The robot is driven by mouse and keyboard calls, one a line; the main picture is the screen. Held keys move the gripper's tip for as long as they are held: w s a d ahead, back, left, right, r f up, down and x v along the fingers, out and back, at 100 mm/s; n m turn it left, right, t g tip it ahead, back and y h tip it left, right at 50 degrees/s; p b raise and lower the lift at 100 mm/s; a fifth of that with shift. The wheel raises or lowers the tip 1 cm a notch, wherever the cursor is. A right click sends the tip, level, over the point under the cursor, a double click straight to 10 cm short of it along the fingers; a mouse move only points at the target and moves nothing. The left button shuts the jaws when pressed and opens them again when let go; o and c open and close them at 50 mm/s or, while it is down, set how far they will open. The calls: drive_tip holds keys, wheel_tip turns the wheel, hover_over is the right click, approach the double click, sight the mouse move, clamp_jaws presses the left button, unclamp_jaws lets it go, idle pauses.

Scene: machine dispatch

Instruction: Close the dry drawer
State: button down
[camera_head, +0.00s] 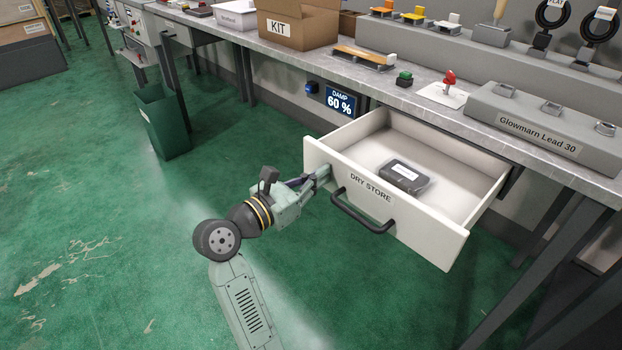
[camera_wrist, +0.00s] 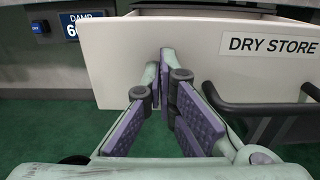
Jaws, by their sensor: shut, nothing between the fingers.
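The dry drawer (camera_head: 446,232) is a white drawer marked "DRY STORE", pulled well out from under the workbench. A dark bar handle (camera_head: 360,214) runs across its front. A dark packet with a pale label (camera_head: 404,176) lies inside. My gripper (camera_head: 326,172) is shut and empty at the left part of the drawer front, left of the handle. In the wrist view the gripper's fingertips (camera_wrist: 167,55) overlap the drawer front (camera_wrist: 205,75), left of the label; I cannot tell whether they touch it. The handle (camera_wrist: 270,107) shows to the right there.
The workbench (camera_head: 345,75) carries a KIT box (camera_head: 297,25), a green button (camera_head: 404,79), a red switch (camera_head: 449,84) and a Glowmarn Lead 30 block (camera_head: 545,132). A damp display (camera_head: 340,101) reads 60 %. A green bin (camera_head: 163,122) stands left. Green floor is clear around my arm.

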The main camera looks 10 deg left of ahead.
sight(385, 145)
drive_tip(key=p+x, duration=0.3)
drive_tip(key=x, duration=2)
drive_tip(key=shift+w+d, duration=0.25)
drive_tip(key=shift+w, duration=0.05)
drive_tip(key=shift+r, duration=0.1)
drive_tip(key=shift+w+d, duration=0.1)
